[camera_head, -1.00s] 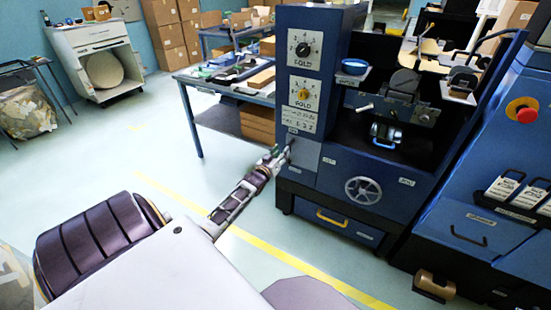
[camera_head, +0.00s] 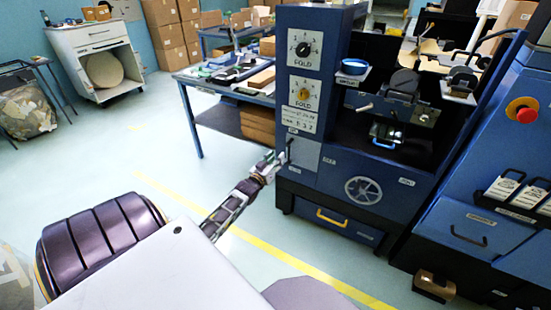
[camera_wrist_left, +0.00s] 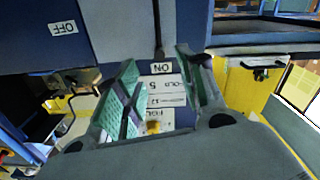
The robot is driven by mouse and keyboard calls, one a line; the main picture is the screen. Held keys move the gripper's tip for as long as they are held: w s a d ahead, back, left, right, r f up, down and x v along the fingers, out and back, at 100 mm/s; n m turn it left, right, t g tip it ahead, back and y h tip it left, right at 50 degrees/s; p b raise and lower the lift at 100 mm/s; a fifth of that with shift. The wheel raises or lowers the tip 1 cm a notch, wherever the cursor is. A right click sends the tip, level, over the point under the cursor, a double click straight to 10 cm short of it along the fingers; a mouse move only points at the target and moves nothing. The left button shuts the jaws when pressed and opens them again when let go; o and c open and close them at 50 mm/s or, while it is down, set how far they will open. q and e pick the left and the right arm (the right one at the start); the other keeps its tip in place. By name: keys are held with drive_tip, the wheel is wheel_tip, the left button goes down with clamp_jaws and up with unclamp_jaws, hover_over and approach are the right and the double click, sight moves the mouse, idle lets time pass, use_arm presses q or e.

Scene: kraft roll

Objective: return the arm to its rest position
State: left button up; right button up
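My left gripper (camera_head: 274,158) is in front of the lower left panel of the blue machine (camera_head: 345,185). In the left wrist view its two green-padded fingers (camera_wrist_left: 157,98) are spread apart with nothing between them. Past them I see the machine's panel with an ON label (camera_wrist_left: 161,68) and fold labels, upside down. A dark upright lever (camera_wrist_left: 158,28) shows just beyond the fingertips, apart from them; it also shows in the head view (camera_head: 290,149). My right gripper is not in view.
A blue workbench (camera_head: 232,90) with cartons stands behind the gripper. A blue machine with a red button (camera_head: 525,112) stands at the right. A white cabinet (camera_head: 95,60) is at the far left. The floor left of my forearm is open, with a yellow line (camera_head: 180,198).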

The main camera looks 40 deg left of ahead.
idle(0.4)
